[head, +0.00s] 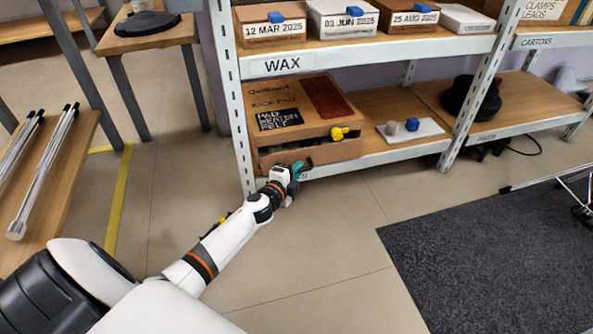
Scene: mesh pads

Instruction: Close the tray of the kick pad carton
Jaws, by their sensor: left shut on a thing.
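The kick pad carton (292,101) is a brown box with printed lettering and a dark red panel on top, on the lower shelf of the wax rack. Its tray (312,151) shows at the front, low down, with a yellow knob (340,133) on the right of it. How far the tray stands out is hard to tell. My left gripper (298,171) is at the lower front of the tray, left of and below the knob. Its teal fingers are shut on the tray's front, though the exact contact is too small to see. My right gripper is not in view.
A white slab with small blocks (410,130) lies on the shelf right of the carton. Dated boxes (344,19) fill the shelf above. The floor (320,240) in front is clear, with a dark mat (490,255) at right.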

